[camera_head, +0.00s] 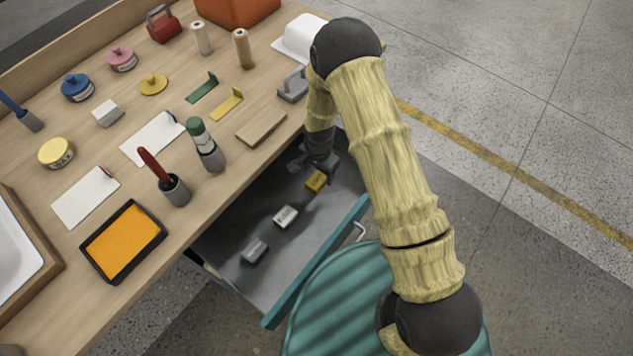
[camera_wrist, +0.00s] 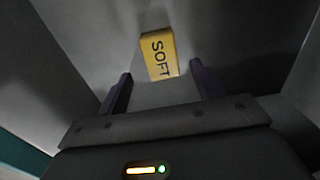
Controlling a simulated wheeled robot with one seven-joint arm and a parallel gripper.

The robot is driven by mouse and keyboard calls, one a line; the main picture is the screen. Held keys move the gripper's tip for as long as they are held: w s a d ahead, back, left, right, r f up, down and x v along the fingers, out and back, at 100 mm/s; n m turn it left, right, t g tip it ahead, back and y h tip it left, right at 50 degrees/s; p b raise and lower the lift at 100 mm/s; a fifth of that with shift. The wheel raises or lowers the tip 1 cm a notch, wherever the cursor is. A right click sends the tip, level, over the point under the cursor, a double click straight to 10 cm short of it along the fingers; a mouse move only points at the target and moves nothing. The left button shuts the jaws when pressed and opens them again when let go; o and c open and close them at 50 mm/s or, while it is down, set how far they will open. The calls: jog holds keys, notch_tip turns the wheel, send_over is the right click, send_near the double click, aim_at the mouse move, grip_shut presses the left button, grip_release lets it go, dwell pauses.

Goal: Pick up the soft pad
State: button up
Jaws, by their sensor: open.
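The soft pad (camera_head: 316,181) is a small yellow block lying in the open drawer, near its far right end. In the wrist view the soft pad (camera_wrist: 158,54) shows the word SOFT on its face. My gripper (camera_head: 318,163) reaches down into the drawer beside the pad. In the wrist view my gripper (camera_wrist: 160,85) has its two fingers apart. The pad lies just beyond the fingertips, between their lines, and nothing is held. My gripper is partly hidden by my arm in the head view.
The drawer (camera_head: 230,248) also holds a white block (camera_head: 285,216) and a grey block (camera_head: 255,250). Drawer walls stand close around my gripper. The worktop (camera_head: 75,140) beside it carries an orange tray (camera_head: 123,240), cups, cards and tins. A teal stool (camera_head: 335,310) stands by the drawer front.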

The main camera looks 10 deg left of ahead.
aim_at(317, 180)
jog(key=f, duration=0.5)
jog(key=shift+s+a, duration=0.15)
jog(key=shift+a, duration=0.1)
jog(key=c, duration=1.1)
jog(key=shift+o, duration=0.2)
jog(key=shift+r, duration=0.1)
notch_tip(317, 180, up, 7)
jog(key=shift+f, duration=0.2)
jog(key=s+a, duration=0.2)
jog(key=s, duration=0.6)
jog(key=s+a, duration=0.2)
jog(key=s, duration=0.7)
jog(key=shift+s+a+r+b, duration=0.15)
jog(key=shift+s+a+b, duration=0.1)
jog(key=shift+a+b, duration=0.1)
